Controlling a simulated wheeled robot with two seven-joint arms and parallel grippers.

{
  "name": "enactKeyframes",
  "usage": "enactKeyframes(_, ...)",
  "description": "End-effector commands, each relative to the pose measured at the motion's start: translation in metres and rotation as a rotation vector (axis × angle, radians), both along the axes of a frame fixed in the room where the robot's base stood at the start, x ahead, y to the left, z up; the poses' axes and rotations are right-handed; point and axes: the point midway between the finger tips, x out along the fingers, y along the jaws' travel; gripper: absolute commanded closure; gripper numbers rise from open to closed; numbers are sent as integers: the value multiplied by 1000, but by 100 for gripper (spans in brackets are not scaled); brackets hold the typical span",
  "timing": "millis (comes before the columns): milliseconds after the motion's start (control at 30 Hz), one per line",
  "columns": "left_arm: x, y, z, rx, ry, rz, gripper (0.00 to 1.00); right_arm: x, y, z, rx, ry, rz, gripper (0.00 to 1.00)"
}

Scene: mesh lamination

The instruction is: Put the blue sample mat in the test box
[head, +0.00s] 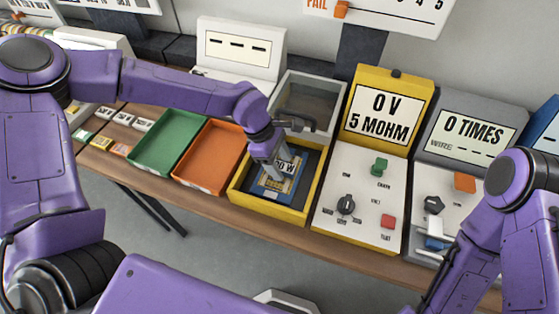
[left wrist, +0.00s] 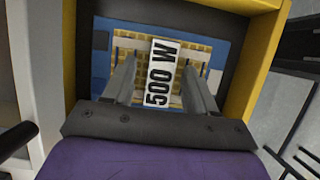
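The blue sample mat (head: 262,190), with a yellow grid and a white "500 W" label, is inside the yellow-walled test box (head: 282,214). In the left wrist view the mat (left wrist: 101,57) lies flat within the dark interior, below the yellow wall (left wrist: 246,70). My left gripper (head: 275,176) reaches down into the box over the mat. Its two fingers (left wrist: 158,75) are apart, one on each side of the label, with nothing clamped between them. Whether the fingertips touch the mat is unclear.
An orange tray (head: 212,157) and a green tray (head: 167,143) stand left of the box, both empty. A grey open-topped bin (head: 308,101) is behind it. A yellow meter reading "0 V 5 MOHM" (head: 378,118) and a grey "0 TIMES" device (head: 467,134) stand to the right.

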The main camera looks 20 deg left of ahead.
Motion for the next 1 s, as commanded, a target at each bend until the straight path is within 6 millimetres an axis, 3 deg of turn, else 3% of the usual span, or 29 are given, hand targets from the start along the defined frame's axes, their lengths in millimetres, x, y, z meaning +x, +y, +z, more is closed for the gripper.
enactKeyframes(267, 1, 5, 14, -1, -4, 4, 43, 0, 0, -3, 0, 0, 0, 57)
enactKeyframes(500, 2, 28, 70, -3, -6, 4, 43, 0, 0, -14, 0, 0, 0, 57)
enactKeyframes(700, 2, 43, 105, -1, -2, 2, 43, 0, 0, -19, 0, 0, 0, 57)
enactKeyframes(1000, 1, 46, 114, 0, 1, 1, 43, 0, 0, -19, 0, 0, 0, 57)
